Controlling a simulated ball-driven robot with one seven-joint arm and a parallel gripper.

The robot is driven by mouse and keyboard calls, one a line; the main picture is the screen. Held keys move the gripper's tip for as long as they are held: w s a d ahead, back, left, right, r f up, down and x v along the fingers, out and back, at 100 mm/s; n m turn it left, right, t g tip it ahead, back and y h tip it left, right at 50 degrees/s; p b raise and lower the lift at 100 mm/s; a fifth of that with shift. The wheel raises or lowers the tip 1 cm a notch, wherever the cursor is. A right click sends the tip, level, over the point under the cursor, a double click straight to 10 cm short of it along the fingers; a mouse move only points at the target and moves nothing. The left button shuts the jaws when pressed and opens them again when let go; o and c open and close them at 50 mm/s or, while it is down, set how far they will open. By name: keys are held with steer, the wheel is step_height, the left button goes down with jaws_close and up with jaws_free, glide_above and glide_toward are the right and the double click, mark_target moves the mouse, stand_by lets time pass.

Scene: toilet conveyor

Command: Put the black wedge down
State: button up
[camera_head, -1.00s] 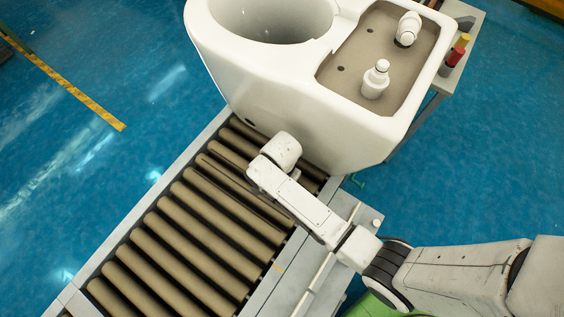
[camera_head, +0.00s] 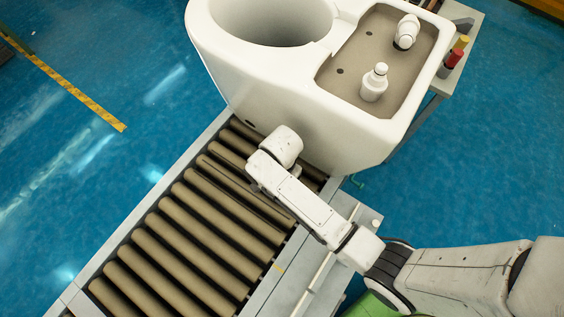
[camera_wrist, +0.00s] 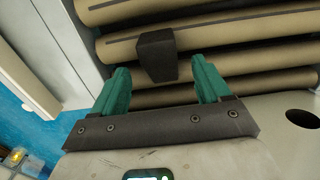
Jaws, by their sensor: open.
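The black wedge (camera_wrist: 157,54) shows in the wrist view, resting on the tan conveyor rollers (camera_wrist: 210,37). It sits ahead of and between the two green fingers of my gripper (camera_wrist: 160,85). The fingers are apart, with a visible gap on each side of the wedge. In the head view the wedge and the fingers are hidden behind my white arm.
The roller conveyor (camera_head: 190,230) runs to the lower left, its rollers empty there. A large white toilet (camera_head: 290,90) stands at its upper end, close beside my arm. Red and yellow items (camera_head: 456,55) stand on a side shelf. Blue floor lies around.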

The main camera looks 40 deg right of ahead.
step_height(320, 180, up, 9)
steer(key=p, duration=0.1)
steer(key=shift+f, duration=0.15)
